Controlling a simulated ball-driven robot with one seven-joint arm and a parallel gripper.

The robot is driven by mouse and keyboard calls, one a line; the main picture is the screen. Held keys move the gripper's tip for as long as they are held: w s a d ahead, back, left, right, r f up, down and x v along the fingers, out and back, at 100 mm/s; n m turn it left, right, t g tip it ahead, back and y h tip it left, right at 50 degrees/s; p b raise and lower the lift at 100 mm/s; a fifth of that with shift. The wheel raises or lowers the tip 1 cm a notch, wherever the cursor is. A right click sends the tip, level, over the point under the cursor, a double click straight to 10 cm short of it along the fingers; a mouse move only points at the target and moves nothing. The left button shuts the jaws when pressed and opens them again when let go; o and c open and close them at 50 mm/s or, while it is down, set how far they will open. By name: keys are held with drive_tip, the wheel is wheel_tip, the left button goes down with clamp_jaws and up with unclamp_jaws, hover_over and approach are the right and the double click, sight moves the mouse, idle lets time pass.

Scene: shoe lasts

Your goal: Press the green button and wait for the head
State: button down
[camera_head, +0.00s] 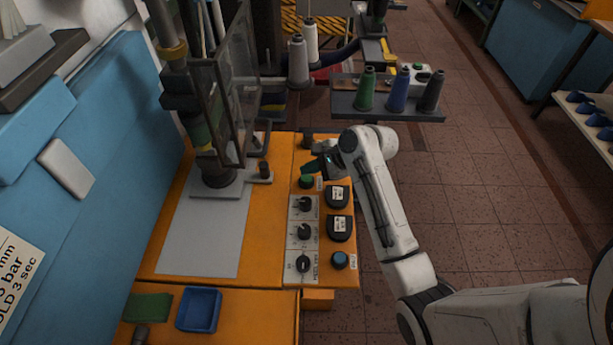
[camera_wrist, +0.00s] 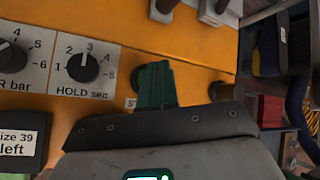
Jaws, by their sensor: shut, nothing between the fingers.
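The green button (camera_head: 306,182) sits on the orange panel, beside a small label. My gripper (camera_head: 309,168) is shut and empty, its fingertips right by the button's far side in the head view. In the wrist view my green fingers (camera_wrist: 155,83) are closed together and point at the panel. They cover most of a dark round part there; I cannot tell whether they touch it. The press head (camera_head: 203,132), dark with a green band, stands at the left behind a clear framed guard (camera_head: 232,85). A round dark base (camera_head: 216,174) is below it.
Dials marked HOLD sec (camera_wrist: 83,66) and bar (camera_wrist: 12,54) are beside my fingers. Thread cones (camera_head: 398,90) stand on a shelf behind my arm.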

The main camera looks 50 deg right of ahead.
sight(310, 179)
drive_tip(key=shift+r+p, duration=2.4)
drive_tip(key=shift+r, duration=0.1)
drive_tip(key=shift+f, duration=0.1)
